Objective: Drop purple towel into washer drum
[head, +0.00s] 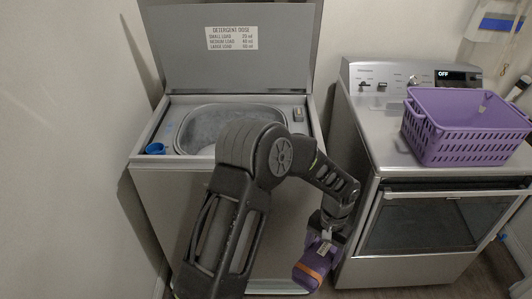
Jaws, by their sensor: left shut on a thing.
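The washer (148,192) stands at the left with its lid (180,60) raised. Its drum (196,133) is open at the top, and my left arm covers part of the opening. My left gripper (325,240) is low in front of the gap between the two machines, to the right of the drum and below its rim. It is shut on the purple towel (312,272), which is bunched and hangs down with an orange-brown band across it. My right gripper is not in view.
A dryer (370,130) stands close on the right, with a purple basket (455,150) on its top. A wall runs along the left.

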